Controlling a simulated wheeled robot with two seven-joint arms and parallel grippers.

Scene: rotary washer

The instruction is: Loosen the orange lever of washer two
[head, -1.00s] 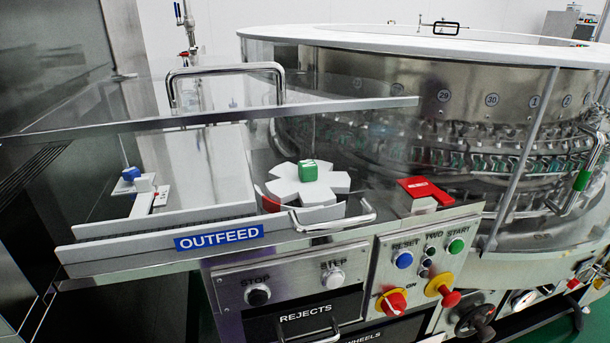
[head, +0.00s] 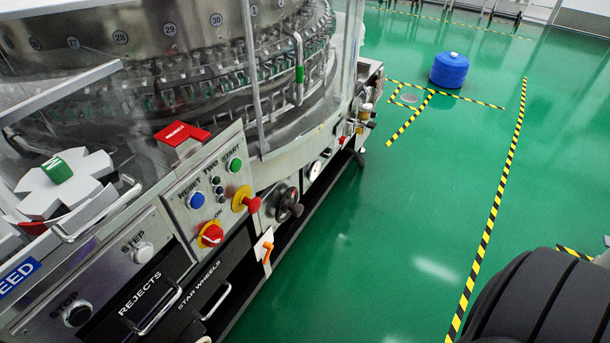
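Washer two is the steel rotary machine (head: 160,60) on the left, with a control panel (head: 214,187) marked TWO. A small orange lever (head: 267,252) sits on a white plate low on its front, just right of the STAR WHEELS drawer (head: 200,290). The lever is small in the picture and its exact setting is hard to read. Neither of my grippers shows in the head view.
A black handwheel (head: 290,205) and a red knob on a yellow base (head: 247,202) stick out above the lever. Green floor (head: 380,240) is open to the right, with striped tape (head: 495,200) and a blue drum (head: 449,70).

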